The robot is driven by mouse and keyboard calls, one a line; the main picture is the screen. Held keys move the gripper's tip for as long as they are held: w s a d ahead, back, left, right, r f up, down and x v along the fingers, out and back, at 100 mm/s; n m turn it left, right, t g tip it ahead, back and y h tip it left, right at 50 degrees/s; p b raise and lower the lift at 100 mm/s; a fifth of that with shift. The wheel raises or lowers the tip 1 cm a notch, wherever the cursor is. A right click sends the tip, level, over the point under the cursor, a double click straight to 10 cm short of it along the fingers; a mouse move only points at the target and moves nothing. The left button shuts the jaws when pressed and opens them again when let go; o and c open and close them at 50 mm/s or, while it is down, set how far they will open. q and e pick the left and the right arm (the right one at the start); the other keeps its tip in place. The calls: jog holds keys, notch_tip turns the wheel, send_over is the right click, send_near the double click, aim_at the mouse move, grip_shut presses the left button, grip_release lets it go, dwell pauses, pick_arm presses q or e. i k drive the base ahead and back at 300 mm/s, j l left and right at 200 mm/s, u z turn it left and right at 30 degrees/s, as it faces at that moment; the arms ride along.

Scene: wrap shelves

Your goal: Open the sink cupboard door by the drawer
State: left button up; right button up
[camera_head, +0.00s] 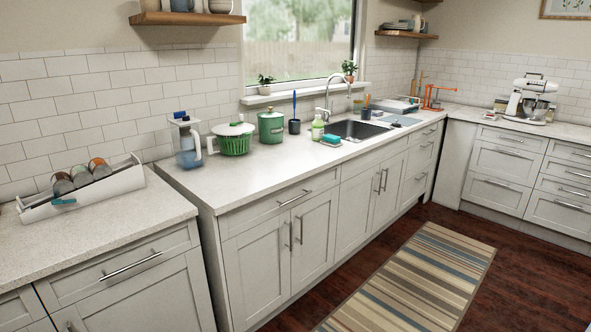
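The sink (357,130) is set in the long white counter under the window. Below it, a white sink cupboard has a left door (354,212) and a right door (393,190). Both doors look shut. Their upright metal handles stand close together at the middle, one on the left door (379,181) and one on the right door (386,179). The right door is beside a stack of drawers (417,184) with bar handles. Neither of my grippers is in view.
A striped rug (425,275) lies on the dark wood floor (520,270) before the cupboards. Another double-door cupboard (257,258) with a drawer stands left of the sink cupboard. More drawers (505,161) line the right wall. The floor in front looks clear.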

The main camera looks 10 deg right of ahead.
aim_at(357, 194)
jog(key=i+l+z, duration=0.25)
jog(key=z, duration=0.2)
jog(key=i+l+z, duration=0.1)
jog(key=i+z, duration=0.75)
jog(key=i+j+z, duration=0.2)
jog(key=i+z, duration=0.25)
jog(key=i, duration=0.7)
jog(key=i+l+u, duration=0.1)
jog(key=i, duration=0.55)
jog(key=i+l, duration=0.15)
jog(key=i, duration=0.55)
jog(key=u, duration=0.05)
